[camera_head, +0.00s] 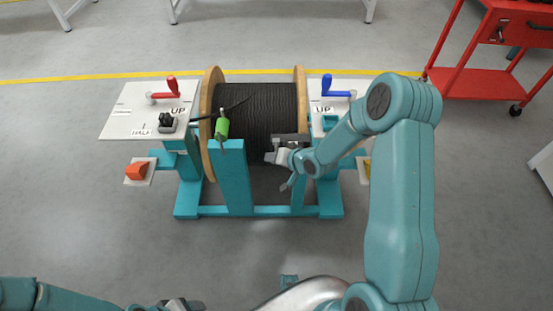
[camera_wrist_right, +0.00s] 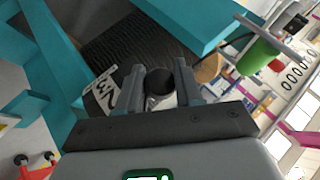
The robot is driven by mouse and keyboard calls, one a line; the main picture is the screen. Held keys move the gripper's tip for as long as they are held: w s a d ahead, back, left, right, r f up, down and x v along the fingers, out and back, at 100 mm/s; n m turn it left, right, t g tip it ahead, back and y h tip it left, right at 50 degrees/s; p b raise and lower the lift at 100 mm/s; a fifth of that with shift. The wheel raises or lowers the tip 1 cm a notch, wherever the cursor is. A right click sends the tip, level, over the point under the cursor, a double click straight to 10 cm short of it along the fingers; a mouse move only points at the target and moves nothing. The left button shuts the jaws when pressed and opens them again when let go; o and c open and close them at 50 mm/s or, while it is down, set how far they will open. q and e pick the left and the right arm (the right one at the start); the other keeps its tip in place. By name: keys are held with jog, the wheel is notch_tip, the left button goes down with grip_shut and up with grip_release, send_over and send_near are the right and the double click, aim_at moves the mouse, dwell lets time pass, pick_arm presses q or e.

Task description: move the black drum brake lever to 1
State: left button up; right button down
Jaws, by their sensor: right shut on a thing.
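The black drum (camera_head: 262,112) is a reel of black cable between two wooden flanges in a teal stand. My right gripper (camera_head: 279,157) is at the front right of the drum in the head view. In the right wrist view its two fingers (camera_wrist_right: 160,88) are shut around a dark round knob (camera_wrist_right: 158,82), which looks like the brake lever's grip. A white scale plate (camera_wrist_right: 104,93) with the digits 2 and 3 shows beside the fingers; the 1 is not readable. In the head view the gripper hides most of the lever. My left gripper (camera_head: 183,304) is partly cut off at the bottom edge.
Red (camera_head: 166,92) and blue (camera_head: 336,90) crank handles stand on white panels either side of the drum. A green handle (camera_head: 222,127) rises at the stand's left front. A red cart (camera_head: 490,60) stands back right. The floor in front is clear.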

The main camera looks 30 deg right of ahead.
jog(key=shift+w+r, duration=0.25)
jog(key=c, duration=0.8)
grip_release()
jog(key=shift+s, duration=0.15)
jog(key=shift+f, duration=0.1)
jog(key=p+v, duration=0.3)
jog(key=v, duration=1.3)
jog(key=shift+s, duration=0.15)
